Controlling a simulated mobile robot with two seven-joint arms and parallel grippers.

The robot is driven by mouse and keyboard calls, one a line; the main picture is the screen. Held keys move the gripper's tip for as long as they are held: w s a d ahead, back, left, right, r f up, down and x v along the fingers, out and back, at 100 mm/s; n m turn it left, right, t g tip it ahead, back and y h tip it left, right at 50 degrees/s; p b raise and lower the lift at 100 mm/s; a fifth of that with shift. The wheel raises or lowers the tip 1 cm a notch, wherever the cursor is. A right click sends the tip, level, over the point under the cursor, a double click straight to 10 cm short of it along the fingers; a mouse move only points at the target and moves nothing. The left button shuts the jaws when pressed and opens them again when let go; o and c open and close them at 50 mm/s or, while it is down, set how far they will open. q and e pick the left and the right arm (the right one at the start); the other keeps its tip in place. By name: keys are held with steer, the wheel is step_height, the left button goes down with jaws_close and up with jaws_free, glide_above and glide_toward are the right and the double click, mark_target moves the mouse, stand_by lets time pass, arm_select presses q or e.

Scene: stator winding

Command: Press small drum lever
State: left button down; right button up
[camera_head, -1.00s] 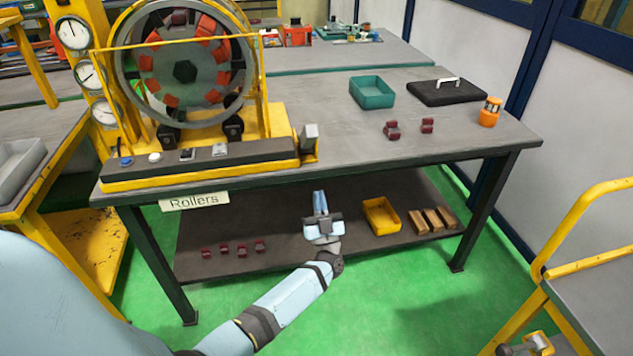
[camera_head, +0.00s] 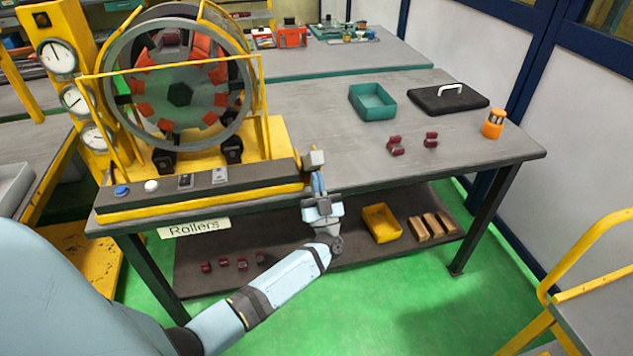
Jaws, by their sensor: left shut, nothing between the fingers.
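The drum (camera_head: 180,92), a ring with red and dark segments, stands in a yellow frame at the left of the workbench. Its dark control panel (camera_head: 208,180) runs along the bench's front edge. A small grey lever-like block (camera_head: 313,160) sticks up at the panel's right end. I cannot tell for sure whether it is the small drum lever. My left gripper (camera_head: 318,182) is shut and empty, pointing up at the bench's front edge. Its fingertips are just below the grey block. I cannot tell whether they touch it. My right gripper is out of view.
The panel carries a blue button (camera_head: 121,191), a white button (camera_head: 151,186) and two switches (camera_head: 185,181). A teal tray (camera_head: 372,103), black case (camera_head: 448,100) and orange container (camera_head: 493,124) stand on the bench's right side. A yellow bin (camera_head: 382,224) is on the lower shelf.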

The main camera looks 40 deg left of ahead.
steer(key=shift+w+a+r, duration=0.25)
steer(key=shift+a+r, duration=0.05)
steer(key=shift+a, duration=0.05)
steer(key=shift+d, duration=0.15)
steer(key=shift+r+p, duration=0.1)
steer(key=shift+p, duration=0.2)
